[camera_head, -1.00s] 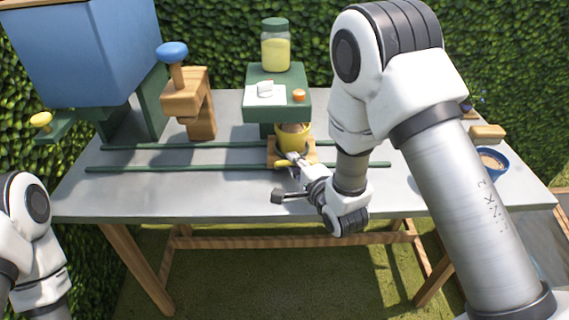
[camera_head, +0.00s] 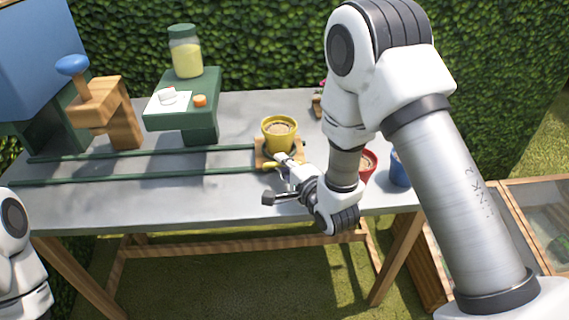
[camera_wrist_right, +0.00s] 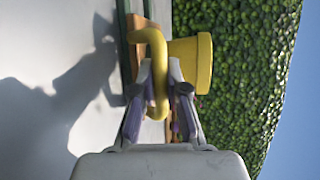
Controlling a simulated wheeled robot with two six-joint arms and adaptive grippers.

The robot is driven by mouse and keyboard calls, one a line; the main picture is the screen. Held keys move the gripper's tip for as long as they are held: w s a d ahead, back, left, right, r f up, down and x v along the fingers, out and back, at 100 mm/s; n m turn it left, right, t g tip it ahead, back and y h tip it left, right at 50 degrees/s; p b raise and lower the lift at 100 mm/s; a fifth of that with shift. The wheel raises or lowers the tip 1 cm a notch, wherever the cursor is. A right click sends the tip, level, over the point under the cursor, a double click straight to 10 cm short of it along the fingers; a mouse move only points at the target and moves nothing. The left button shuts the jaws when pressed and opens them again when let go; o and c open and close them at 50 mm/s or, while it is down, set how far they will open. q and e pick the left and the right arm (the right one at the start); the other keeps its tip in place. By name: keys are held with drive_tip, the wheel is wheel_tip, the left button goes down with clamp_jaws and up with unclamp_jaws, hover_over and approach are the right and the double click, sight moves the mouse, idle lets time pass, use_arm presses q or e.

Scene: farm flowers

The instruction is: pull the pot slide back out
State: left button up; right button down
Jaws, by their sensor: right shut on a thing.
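The pot slide, a small wooden carriage (camera_head: 260,156), sits on two green rails (camera_head: 150,175) on the grey table, near their right part. A yellow pot (camera_head: 279,134) filled with brown soil stands upright on it. The slide has a curved yellow handle (camera_head: 268,167) at its front, which also shows in the wrist view (camera_wrist_right: 155,45). My right gripper (camera_head: 283,162) is shut on this handle; in the wrist view its fingers (camera_wrist_right: 165,90) are on either side of it. Of my left arm only a link shows at the lower left; its gripper is out of view.
A green stand (camera_head: 183,105) with a jar (camera_head: 186,52) and a white card stands left of the slide. Further left is a wooden arch (camera_head: 108,107) with a blue knob. A red pot (camera_head: 368,164) and a blue pot (camera_head: 399,170) stand right of my right wrist.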

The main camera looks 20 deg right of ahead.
drive_tip(key=shift+d, duration=0.1)
drive_tip(key=c, duration=1.2)
unclamp_jaws()
drive_tip(key=shift+d, duration=0.1)
drive_tip(key=shift+s+d, duration=0.1)
drive_tip(key=shift+d, duration=0.05)
drive_tip(key=shift+s, duration=0.1)
drive_tip(key=v, duration=0.7)
drive_tip(key=shift+s, duration=0.15)
drive_tip(key=shift+f, duration=0.1)
